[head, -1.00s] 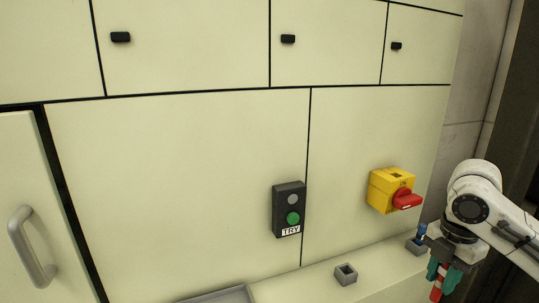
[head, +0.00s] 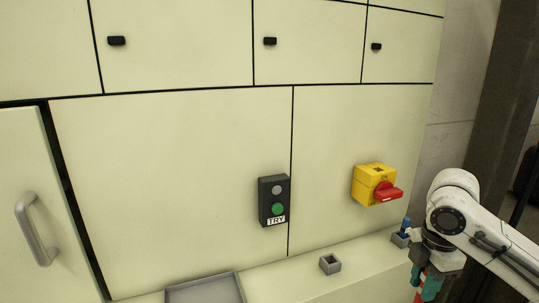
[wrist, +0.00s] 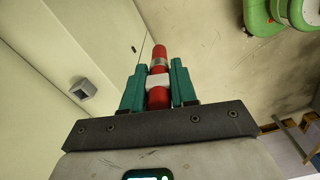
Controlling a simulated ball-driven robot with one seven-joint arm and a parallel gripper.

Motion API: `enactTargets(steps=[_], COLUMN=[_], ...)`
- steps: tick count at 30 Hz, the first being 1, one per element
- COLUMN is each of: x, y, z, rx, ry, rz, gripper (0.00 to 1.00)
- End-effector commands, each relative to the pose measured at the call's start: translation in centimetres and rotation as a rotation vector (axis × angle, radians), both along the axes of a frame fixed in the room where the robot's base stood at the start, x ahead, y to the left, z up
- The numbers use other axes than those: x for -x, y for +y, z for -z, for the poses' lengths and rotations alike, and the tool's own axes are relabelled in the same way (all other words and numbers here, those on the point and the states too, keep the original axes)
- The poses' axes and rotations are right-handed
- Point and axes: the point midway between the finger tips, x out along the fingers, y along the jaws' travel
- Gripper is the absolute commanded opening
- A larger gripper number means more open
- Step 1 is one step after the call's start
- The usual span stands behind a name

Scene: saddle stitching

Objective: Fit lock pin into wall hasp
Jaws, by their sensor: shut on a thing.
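A red pin with white bands (wrist: 159,55), which looks like the lock pin, is held between the teal fingers of my gripper (wrist: 157,78), pointing away from the wrist. In the head view my gripper (head: 424,280) is at the lower right, with only a little of the red pin (head: 419,297) showing below the fingers. A yellow box with a red handle (head: 376,185) is on the wall panel, above and left of my gripper and apart from it. I cannot tell which part is the hasp.
A black box with a green button, marked TRY (head: 272,201), is left of the yellow box. A small grey square holder (head: 330,264) and a grey tray (head: 205,289) are on the ledge. A blue item (head: 406,225) stands in another holder beside my arm.

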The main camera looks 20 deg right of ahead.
Motion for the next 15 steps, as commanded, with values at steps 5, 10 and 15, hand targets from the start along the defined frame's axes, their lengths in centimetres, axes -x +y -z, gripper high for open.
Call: enactTargets(steps=[5, 10, 15], x=[-1.2, -2.6, -3.8], y=[2.3, 5.5, 9.1], z=[1.3, 3.1, 5.0], rx=[-0.002, -0.002, -0.001], ry=[0.002, 0.004, 0.006], rz=[0.154, 0.384, 0.632], gripper=[0.00, 0.00, 0.00])
